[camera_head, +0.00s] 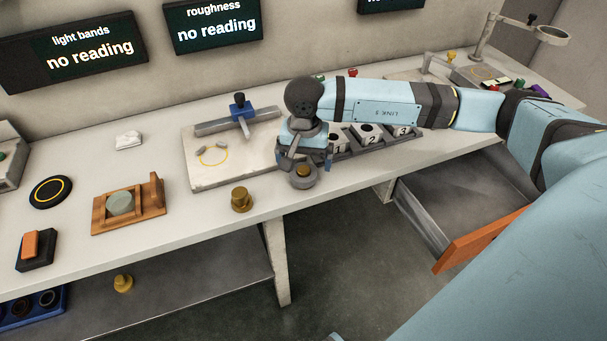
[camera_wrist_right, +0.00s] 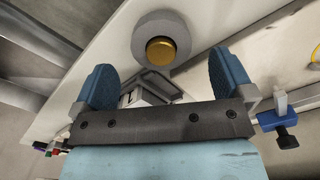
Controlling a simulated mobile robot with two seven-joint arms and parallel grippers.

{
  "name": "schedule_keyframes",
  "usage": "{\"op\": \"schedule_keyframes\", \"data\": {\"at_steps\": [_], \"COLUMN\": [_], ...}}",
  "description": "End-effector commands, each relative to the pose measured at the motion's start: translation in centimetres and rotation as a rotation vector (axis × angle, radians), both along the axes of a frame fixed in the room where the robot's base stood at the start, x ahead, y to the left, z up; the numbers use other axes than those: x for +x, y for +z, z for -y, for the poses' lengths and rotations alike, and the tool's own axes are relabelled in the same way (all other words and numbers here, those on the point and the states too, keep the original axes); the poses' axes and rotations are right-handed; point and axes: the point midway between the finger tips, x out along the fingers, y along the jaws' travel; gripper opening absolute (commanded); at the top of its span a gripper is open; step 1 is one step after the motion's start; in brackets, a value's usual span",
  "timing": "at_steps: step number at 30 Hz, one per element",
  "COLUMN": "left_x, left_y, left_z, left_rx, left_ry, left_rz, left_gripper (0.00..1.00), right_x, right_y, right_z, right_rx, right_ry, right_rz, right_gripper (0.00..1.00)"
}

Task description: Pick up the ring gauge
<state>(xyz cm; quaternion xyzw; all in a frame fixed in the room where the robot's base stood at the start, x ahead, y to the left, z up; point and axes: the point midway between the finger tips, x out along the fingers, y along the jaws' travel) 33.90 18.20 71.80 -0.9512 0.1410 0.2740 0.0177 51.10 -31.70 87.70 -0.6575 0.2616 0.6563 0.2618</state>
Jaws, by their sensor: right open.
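The ring gauge (camera_head: 303,182) looks like a thick grey ring around a brass-coloured round piece, near the front edge of the bench. In the right wrist view the ring gauge (camera_wrist_right: 141,41) lies just beyond the fingertips, between their lines, with the brass piece (camera_wrist_right: 161,49) in its middle. My right gripper (camera_head: 306,161) points down above it and hides part of its far side. In the wrist view my right gripper (camera_wrist_right: 163,77) has its blue pads wide apart with nothing between them. My left gripper is not in view.
A numbered block rack (camera_head: 375,147) stands behind and right of the gripper. A pale plate (camera_head: 205,175) with a blue-clamped bar (camera_head: 238,121) is to the left. A brass knobbed piece (camera_head: 241,200) stands near the front edge. An open drawer (camera_head: 470,245) juts out at right.

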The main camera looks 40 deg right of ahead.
Motion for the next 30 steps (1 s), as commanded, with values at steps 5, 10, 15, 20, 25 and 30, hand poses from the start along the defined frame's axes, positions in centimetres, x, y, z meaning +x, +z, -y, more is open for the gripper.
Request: {"op": "schedule_keyframes", "data": {"at_steps": [5, 10, 15, 20, 25, 30], "left_x": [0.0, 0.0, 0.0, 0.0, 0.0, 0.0], "left_y": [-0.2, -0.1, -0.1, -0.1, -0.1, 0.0], "left_z": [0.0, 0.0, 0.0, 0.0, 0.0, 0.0], "left_rx": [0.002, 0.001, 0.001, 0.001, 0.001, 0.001], "left_ry": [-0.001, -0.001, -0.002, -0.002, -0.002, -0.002], "left_rz": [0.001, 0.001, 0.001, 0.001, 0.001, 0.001], "left_gripper": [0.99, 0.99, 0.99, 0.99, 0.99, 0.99], "right_x": [0.1, 0.1, 0.1, 0.1, 0.1, 0.2], "right_y": [-2.8, -3.3, -3.3, -3.3, -3.2, -3.0], "right_z": [-0.1, -0.1, -0.1, -0.1, -0.1, -0.1], "right_rx": [0.000, 0.000, 0.000, 0.000, 0.001, 0.001], "right_ry": [-0.001, -0.002, -0.001, -0.001, -0.001, -0.001], "right_rz": [-0.003, -0.001, -0.001, -0.001, -0.001, -0.001], "right_gripper": [0.99, 0.99, 0.83, 0.47, 0.43, 0.43]}}
